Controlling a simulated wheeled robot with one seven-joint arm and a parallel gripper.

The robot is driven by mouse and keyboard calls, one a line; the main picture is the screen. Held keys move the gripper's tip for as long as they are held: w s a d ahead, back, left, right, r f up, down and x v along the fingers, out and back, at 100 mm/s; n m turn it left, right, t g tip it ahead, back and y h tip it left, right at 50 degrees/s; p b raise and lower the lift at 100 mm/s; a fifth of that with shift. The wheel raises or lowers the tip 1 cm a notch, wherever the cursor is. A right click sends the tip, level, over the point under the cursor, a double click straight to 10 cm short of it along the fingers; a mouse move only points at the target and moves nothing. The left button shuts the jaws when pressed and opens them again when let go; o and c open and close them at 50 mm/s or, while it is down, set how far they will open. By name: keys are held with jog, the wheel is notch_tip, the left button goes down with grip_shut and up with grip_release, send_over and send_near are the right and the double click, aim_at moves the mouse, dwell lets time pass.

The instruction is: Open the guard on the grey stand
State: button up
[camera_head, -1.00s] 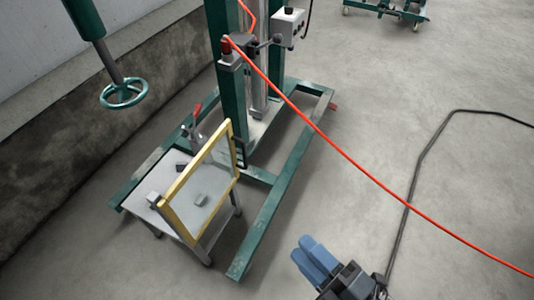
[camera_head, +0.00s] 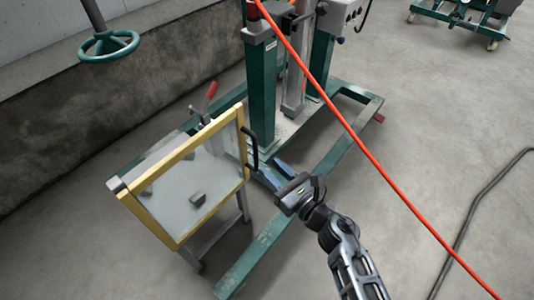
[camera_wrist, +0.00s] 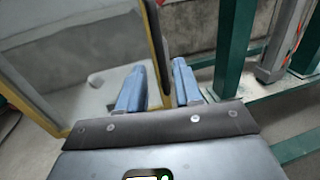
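The guard (camera_head: 210,172) is a clear pane in a yellow frame, standing tilted at the front of the grey stand (camera_head: 216,233). It also shows at the left of the wrist view (camera_wrist: 65,100). A black bar handle (camera_head: 253,150) sits on the guard's right edge. My gripper (camera_head: 270,169) is just right of the handle's lower part, with its two blue fingers apart. In the wrist view the dark handle (camera_wrist: 158,45) lines up between the fingertips (camera_wrist: 157,65). I cannot tell whether a finger touches it. A small grey block (camera_head: 197,199) shows through the pane.
A red-handled clamp (camera_head: 212,91) is behind the guard. A red hose (camera_head: 375,170) crosses above the floor at right.

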aim_at(257, 155)
jog(key=shift+b+x, duration=0.8)
jog(key=shift+x, duration=2.8)
jog(key=shift+c, duration=0.4)
grip_shut()
